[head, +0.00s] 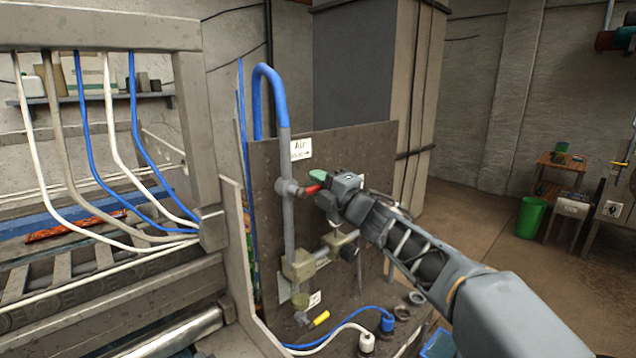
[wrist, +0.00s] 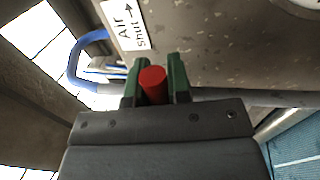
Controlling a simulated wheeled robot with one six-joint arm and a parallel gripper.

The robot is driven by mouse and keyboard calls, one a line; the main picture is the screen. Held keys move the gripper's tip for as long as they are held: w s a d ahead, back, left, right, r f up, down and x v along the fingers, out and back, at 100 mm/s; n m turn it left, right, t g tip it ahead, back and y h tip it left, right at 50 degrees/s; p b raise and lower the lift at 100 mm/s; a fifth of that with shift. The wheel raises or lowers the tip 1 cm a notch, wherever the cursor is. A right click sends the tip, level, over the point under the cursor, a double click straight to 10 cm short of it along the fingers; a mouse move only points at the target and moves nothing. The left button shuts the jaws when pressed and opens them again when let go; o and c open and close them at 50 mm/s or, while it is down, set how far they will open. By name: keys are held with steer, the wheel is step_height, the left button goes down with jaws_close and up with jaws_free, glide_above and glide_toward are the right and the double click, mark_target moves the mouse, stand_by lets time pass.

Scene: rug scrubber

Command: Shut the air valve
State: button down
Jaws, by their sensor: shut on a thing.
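The air valve (head: 286,188) sits on a vertical grey pipe on a brown panel. Its red handle (head: 313,189) points out to the right of the pipe, roughly level. My gripper (head: 317,183) is at the handle, coming in from the right. In the wrist view the green fingers of my gripper (wrist: 154,85) are closed on both sides of the red handle (wrist: 153,84). A white label (head: 301,148) reading "Air" with an arrow to the right is above the handle. In the wrist view the label (wrist: 126,22) reads "Air shut". The valve body is mostly hidden there.
A yellow-handled fitting (head: 320,319) and filter units (head: 299,266) are lower on the panel (head: 350,150). Blue and white hoses (head: 345,313) run below. The scrubber frame (head: 195,130) stands left. Open floor (head: 470,225) lies right, with a green bin (head: 530,217).

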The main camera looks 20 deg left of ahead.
steer(key=shift+r, duration=0.1)
steer(key=c, duration=1.1)
jaws_free()
steer(key=b+v, duration=0.4)
steer(key=v, duration=1)
steer(key=shift+a, duration=0.1)
steer(key=b+v, duration=0.2)
steer(key=v, duration=0.7)
steer(key=shift+b, duration=0.35)
